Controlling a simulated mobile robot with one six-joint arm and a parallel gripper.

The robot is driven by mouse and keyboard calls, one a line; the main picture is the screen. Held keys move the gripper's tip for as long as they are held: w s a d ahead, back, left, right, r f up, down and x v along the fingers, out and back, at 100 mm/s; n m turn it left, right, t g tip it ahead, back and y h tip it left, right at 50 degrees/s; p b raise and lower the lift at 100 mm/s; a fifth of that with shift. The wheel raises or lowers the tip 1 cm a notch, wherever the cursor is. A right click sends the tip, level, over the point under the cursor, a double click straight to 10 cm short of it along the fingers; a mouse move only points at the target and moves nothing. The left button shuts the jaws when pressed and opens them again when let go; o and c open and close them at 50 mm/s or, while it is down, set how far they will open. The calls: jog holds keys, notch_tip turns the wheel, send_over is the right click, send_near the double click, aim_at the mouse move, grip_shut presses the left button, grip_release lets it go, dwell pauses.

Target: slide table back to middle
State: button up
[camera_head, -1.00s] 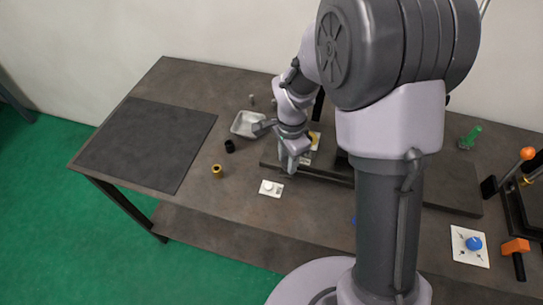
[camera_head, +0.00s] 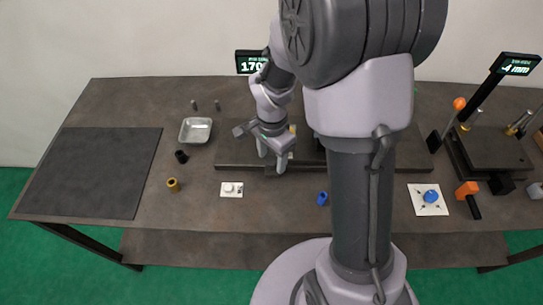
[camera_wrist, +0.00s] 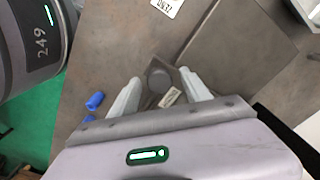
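The long dark slide base (camera_head: 232,154) lies along the table, partly hidden behind my arm. My gripper (camera_head: 272,164) points down at its left part. In the wrist view, the gripper (camera_wrist: 160,84) has its two pale fingers apart, one on each side of a small dark block with a round grey top (camera_wrist: 160,74). A small pale label lies on that block. Contact between fingers and block cannot be told. A flat dark plate (camera_wrist: 232,48) shows beyond the fingers. A display (camera_head: 252,63) behind the arm reads about 170, partly covered.
A metal tray (camera_head: 196,131), black cup (camera_head: 181,157) and brass cup (camera_head: 173,185) stand left. A white switch plate (camera_head: 231,189) and blue cylinder (camera_head: 322,198) lie in front. A blue-button plate (camera_head: 429,199) and second fixture (camera_head: 489,149) are right. The dark mat (camera_head: 95,172) is bare.

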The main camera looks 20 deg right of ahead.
notch_tip(320, 180, up, 18)
jog(key=p, duration=0.5)
jog(key=shift+f, duration=0.25)
